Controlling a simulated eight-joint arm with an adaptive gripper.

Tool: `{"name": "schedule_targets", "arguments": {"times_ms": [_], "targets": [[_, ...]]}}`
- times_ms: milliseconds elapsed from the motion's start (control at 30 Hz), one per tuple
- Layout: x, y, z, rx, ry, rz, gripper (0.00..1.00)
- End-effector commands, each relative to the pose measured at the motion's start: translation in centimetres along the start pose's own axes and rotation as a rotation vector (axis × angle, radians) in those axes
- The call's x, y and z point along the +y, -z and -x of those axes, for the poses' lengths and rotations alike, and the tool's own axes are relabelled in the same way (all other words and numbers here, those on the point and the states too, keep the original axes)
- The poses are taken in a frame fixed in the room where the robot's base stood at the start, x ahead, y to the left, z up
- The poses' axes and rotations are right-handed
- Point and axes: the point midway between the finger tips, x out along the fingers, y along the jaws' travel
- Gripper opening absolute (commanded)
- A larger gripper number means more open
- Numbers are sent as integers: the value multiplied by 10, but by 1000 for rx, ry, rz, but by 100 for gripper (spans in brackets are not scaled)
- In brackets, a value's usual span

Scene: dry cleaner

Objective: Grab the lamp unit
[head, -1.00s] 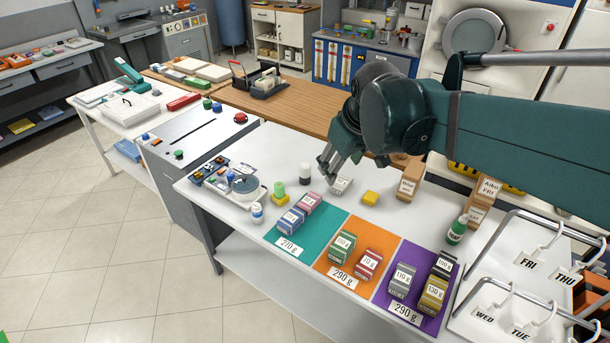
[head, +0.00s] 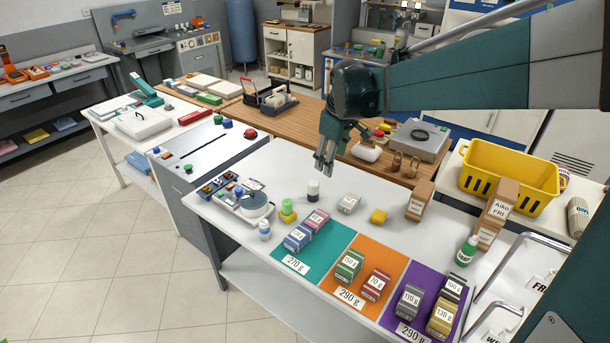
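No label names a lamp unit, and I cannot tell for sure which thing it is. A small green cylinder on a yellow base (head: 287,210), shaped like a signal lamp, stands upright on the white table, left of middle. A white cylinder with a dark top (head: 313,190) stands behind it to the right. My gripper (head: 324,172) points down above the table, close to the dark-topped cylinder in the picture. Its fingers look close together with nothing visible between them; their opening is unclear. A pale labelled block (head: 349,203) lies to the right, apart from my gripper.
A yellow block (head: 378,216) and brown labelled boxes (head: 419,200) stand on the right. Labelled weights stand on teal (head: 291,262), orange (head: 330,284) and purple mats in front. A tray of small parts (head: 228,187) is on the left. A yellow basket (head: 508,176) stands at back right.

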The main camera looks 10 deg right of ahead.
Motion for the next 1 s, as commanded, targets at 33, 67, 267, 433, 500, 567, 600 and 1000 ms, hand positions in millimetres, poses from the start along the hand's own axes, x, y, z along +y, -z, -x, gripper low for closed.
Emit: {"name": "schedule_targets", "arguments": {"times_ms": [33, 67, 267, 433, 500, 567, 600, 1000], "targets": [[6, 7, -8, -5, 5, 17, 50], [8, 10, -12, -9, 8, 27, 50], [25, 30, -40, -32, 31, 97, 50], [38, 46, -67, -49, 51, 156, 50], [43, 53, -78, -57, 60, 181, 50], [48, 58, -88, -62, 68, 202, 50], [50, 62, -95, -66, 72, 216, 50], [74, 92, -169, -100, 127, 355, 50]]}}
